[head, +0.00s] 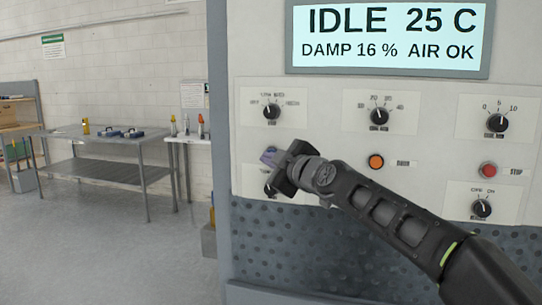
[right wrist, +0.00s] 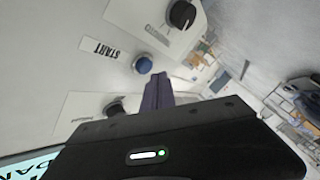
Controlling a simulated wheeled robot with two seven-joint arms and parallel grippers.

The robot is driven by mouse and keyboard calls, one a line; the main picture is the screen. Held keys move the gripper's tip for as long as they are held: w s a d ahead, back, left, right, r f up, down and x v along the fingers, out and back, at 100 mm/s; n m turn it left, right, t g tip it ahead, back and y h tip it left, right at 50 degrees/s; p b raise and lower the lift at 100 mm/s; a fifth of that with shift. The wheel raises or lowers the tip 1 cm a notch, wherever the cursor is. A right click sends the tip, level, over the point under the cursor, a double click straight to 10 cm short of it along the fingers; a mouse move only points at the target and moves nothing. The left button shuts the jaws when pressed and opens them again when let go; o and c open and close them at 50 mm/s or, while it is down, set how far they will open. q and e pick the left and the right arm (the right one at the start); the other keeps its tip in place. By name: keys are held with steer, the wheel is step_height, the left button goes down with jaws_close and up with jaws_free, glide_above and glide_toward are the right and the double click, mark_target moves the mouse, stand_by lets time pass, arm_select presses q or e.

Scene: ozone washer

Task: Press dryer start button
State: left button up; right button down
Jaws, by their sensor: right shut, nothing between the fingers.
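The dryer's control panel (head: 330,155) fills the right of the head view. Its display (head: 390,36) reads IDLE 25 C, DAMP 16 %, AIR OK. The blue start button (right wrist: 142,64) shows in the right wrist view beside a START label (right wrist: 98,47). In the head view my right gripper hides the button. My right gripper (head: 268,156) is shut and empty in front of the panel's left side. Its closed purple fingertips (right wrist: 162,77) are just beside the button in the wrist view; I cannot tell whether they touch. My left gripper is out of view.
An orange button (head: 376,161) and a red STOP button (head: 488,170) sit to the right of the gripper. Black knobs (head: 271,111) surround it, one above and one partly hidden below (head: 270,189). A metal table (head: 95,142) stands far left, with open floor before it.

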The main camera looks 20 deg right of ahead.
steer(key=shift+w+d, duration=0.1)
steer(key=shift+w+d+b, duration=0.15)
steer(key=shift+w+b, duration=0.1)
steer(key=shift+b, duration=0.05)
steer(key=shift+w+d+b, duration=0.25)
steer(key=shift+w+b, duration=0.05)
steer(key=shift+w, duration=0.1)
stand_by(1.0)
stand_by(0.4)
steer(key=shift+s+a, duration=0.45)
steer(key=shift+s, duration=0.3)
steer(key=shift+s+a+p, duration=0.45)
steer(key=shift+s+p, duration=0.25)
steer(key=shift+p, duration=0.1)
steer(key=shift+s+a+p, duration=0.45)
steer(key=shift+s+p, duration=0.3)
steer(key=shift+p, duration=0.1)
steer(key=shift+s+a+p, duration=0.45)
steer(key=shift+s+p, duration=0.25)
steer(key=shift+p, duration=0.1)
